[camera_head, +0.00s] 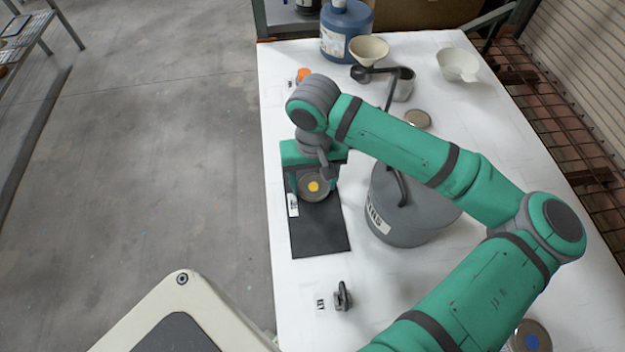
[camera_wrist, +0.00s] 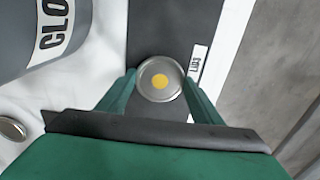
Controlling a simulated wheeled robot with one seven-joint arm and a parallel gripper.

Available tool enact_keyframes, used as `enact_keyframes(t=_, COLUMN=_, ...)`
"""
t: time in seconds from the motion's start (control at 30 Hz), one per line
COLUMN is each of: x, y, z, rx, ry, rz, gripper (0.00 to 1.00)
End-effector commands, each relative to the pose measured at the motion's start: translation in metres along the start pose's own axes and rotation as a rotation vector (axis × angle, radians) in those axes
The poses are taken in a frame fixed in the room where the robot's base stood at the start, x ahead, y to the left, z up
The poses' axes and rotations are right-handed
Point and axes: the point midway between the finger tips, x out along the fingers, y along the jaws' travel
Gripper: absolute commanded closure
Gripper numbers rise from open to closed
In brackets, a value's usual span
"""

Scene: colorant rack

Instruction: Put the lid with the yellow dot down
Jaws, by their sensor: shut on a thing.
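The lid with the yellow dot (camera_head: 314,187) is a round grey metal disc over the black mat (camera_head: 318,238). It also shows in the wrist view (camera_wrist: 160,79), between the two green fingers of my gripper (camera_wrist: 160,88). My gripper (camera_head: 313,180) is shut on the lid's sides. The lid looks flat and close to the mat, but I cannot tell whether it touches it. The mat has a white label on its left edge in the head view. Part of the mat is hidden under my gripper.
A large grey container (camera_head: 400,222) with a handle stands right of the mat. A lid with a blue dot (camera_head: 530,338) lies at the lower right. A dark clip-like object (camera_head: 342,296) stands nearer the front. A blue jug (camera_head: 347,30), funnel (camera_head: 368,50) and white bowl (camera_head: 457,65) are at the back.

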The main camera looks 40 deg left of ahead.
Motion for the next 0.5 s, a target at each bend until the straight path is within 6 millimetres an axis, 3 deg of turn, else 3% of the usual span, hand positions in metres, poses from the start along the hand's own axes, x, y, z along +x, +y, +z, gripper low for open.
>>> enact_keyframes(t=0.13, x=0.0026, y=-0.0009, z=0.0001, rx=-0.001, ry=-0.001, rz=-0.001, gripper=0.61)
enact_keyframes(t=0.17, x=0.0029, y=-0.0011, z=0.0, rx=-0.002, ry=-0.001, rz=-0.001, gripper=0.38)
enact_keyframes(t=0.23, x=0.0025, y=-0.0019, z=-0.0003, rx=-0.004, ry=-0.001, rz=-0.001, gripper=0.21)
enact_keyframes(t=0.5, x=0.0023, y=-0.0025, z=-0.0005, rx=-0.006, ry=0.0, rz=0.0, gripper=0.21)
